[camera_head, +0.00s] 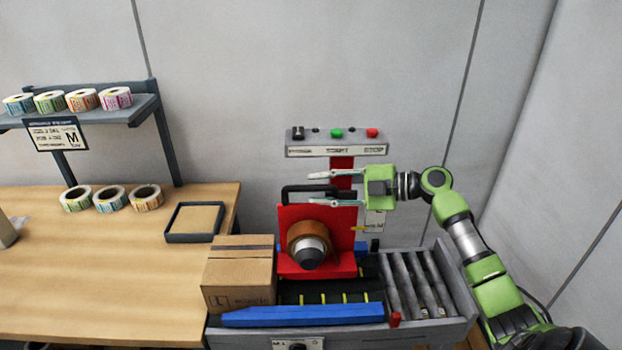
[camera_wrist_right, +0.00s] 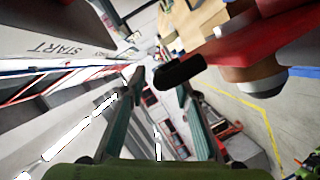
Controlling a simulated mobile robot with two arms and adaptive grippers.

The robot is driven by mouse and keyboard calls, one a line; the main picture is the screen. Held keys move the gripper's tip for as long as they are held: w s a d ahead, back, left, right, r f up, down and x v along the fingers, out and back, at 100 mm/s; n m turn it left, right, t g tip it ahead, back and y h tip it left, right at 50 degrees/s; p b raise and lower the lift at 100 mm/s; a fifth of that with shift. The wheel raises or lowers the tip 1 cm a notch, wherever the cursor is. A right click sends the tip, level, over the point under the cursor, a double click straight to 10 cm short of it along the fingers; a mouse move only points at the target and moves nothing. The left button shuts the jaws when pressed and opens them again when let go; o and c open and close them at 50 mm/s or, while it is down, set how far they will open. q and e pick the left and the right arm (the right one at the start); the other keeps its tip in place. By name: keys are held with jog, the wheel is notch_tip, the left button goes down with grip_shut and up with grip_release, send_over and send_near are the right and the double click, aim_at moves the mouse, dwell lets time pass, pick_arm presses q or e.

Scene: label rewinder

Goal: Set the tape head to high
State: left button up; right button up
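The tape head (camera_head: 290,225) is a red block with a brown tape roll (camera_head: 308,236) on its front, on a red column above the conveyor. A black bar handle (camera_head: 290,190) sits at its top; in the right wrist view the handle (camera_wrist_right: 180,70) shows near the fingertips. My right gripper (camera_head: 319,186) is open, its fingers pointing left, one above the handle's height and one about level with it. Its fingers (camera_wrist_right: 157,80) look apart with nothing clamped; I cannot tell whether they touch the handle. A small scale label (camera_head: 375,221) with a yellow pointer (camera_head: 360,229) is partly visible.
A control panel (camera_head: 336,150) with a black knob, green and red buttons is just above my gripper. A cardboard box (camera_head: 240,278) stands left of the head; rollers (camera_head: 410,284) lie right. A wooden table (camera_head: 90,270) with label rolls is at left.

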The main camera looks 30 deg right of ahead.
jog(key=shift+w+a+p, duration=0.4)
jog(key=shift+w+a, duration=0.25)
jog(key=shift+a, duration=0.15)
jog(key=shift+w+a+f, duration=0.1)
jog(key=shift+w+a, duration=0.05)
jog(key=shift+a, duration=0.05)
jog(key=shift+w+f, duration=0.15)
jog(key=shift+f, duration=0.05)
grip_shut()
pick_arm(q)
jog(key=shift+w+d+r, duration=0.15)
jog(key=shift+r, duration=0.25)
jog(key=shift+w+d+r, duration=0.1)
jog(key=shift+w+r, duration=0.05)
jog(key=shift+r, duration=0.2)
